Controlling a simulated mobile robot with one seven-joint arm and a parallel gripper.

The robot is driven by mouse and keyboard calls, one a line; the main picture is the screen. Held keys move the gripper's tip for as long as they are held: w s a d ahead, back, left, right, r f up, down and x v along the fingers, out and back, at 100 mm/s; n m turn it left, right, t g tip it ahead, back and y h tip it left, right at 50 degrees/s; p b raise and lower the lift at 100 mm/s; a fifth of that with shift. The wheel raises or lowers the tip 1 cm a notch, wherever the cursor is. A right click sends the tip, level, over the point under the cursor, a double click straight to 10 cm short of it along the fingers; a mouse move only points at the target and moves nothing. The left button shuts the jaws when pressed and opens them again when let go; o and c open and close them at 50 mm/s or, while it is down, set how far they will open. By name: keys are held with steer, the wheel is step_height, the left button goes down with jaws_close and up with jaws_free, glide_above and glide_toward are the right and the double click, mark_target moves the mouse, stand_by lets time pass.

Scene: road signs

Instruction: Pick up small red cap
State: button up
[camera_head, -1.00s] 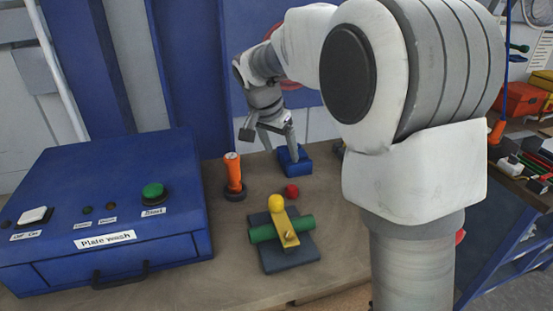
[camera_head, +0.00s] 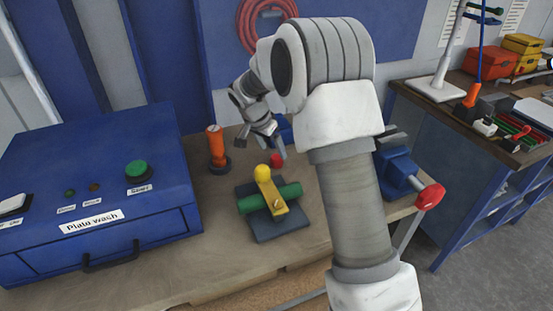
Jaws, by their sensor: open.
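The small red cap (camera_head: 276,160) sits on the wooden workbench, behind the clamp with the yellow ball and green cylinder. My gripper (camera_head: 264,143) is open and empty, pointing down just above and behind the cap. One finger is close to the cap in the picture. I cannot tell whether it touches the cap or how high it is above the bench.
The clamp (camera_head: 262,222) holds the green cylinder (camera_head: 284,197) under a yellow bar. An orange-handled tool (camera_head: 216,148) stands left of the cap. A blue plate wash box (camera_head: 95,180) fills the left. A blue vise (camera_head: 398,172) is right. A blue block (camera_head: 286,131) is partly hidden behind my gripper.

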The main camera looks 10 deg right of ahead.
mark_target(275, 158)
steer(key=shift+w+p+x, duration=0.15)
steer(key=shift+x, duration=1.3)
steer(key=shift+w+p+x, duration=0.1)
steer(key=shift+p+x, duration=0.05)
steer(key=shift+x, duration=1.35)
steer(key=shift+a, duration=0.15)
steer(key=shift+c, duration=0.2)
jaws_close()
